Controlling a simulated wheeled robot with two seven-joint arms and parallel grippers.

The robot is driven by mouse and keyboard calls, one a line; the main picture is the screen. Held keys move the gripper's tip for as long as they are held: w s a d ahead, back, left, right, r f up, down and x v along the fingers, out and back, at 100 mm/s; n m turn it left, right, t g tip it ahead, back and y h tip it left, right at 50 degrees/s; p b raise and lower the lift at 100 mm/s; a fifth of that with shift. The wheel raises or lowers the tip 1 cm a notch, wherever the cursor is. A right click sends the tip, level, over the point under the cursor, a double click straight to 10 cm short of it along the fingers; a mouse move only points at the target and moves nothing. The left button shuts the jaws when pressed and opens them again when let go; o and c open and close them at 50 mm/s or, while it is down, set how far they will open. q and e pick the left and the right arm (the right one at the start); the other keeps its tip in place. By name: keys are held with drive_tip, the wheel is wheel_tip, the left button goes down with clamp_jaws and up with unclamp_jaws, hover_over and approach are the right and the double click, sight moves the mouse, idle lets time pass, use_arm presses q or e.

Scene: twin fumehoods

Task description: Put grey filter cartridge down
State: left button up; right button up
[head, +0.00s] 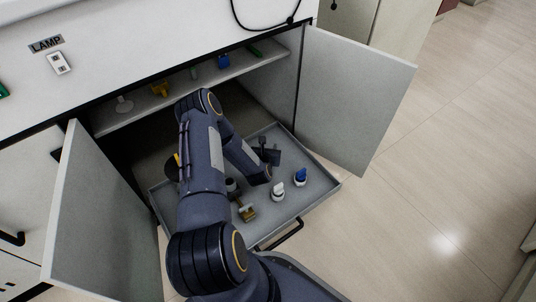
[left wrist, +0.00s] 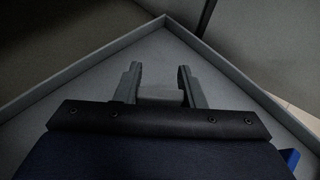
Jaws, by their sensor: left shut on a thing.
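My left gripper (head: 270,155) is inside the lower cabinet, low over the back part of the pulled-out grey tray (head: 322,184). It also shows in the left wrist view (left wrist: 160,80), pointing toward a corner of the tray. Its two fingers stand apart, shut on a pale grey piece between them, the grey filter cartridge (left wrist: 160,91). The cartridge is dim and mostly hidden by the gripper, and I cannot tell whether it touches the tray floor. In the head view the cartridge cannot be made out. My right gripper is not in view.
On the tray stand a white-topped item (head: 277,191), a blue-topped item (head: 300,177) and a yellow item (head: 247,212). The shelf (head: 138,119) above holds several small fittings. Open doors (head: 352,100) flank the cabinet. The tray's back right corner looks clear.

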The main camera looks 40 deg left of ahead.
use_arm(q)
drive_tip(key=f, duration=0.2)
drive_tip(key=f+b, duration=0.1)
drive_tip(key=shift+w+a+f+b, duration=0.15)
drive_tip(key=shift+a+f+b, duration=0.05)
drive_tip(key=shift+f+b, duration=0.15)
drive_tip(key=shift+r, duration=0.1)
drive_tip(key=o, duration=1)
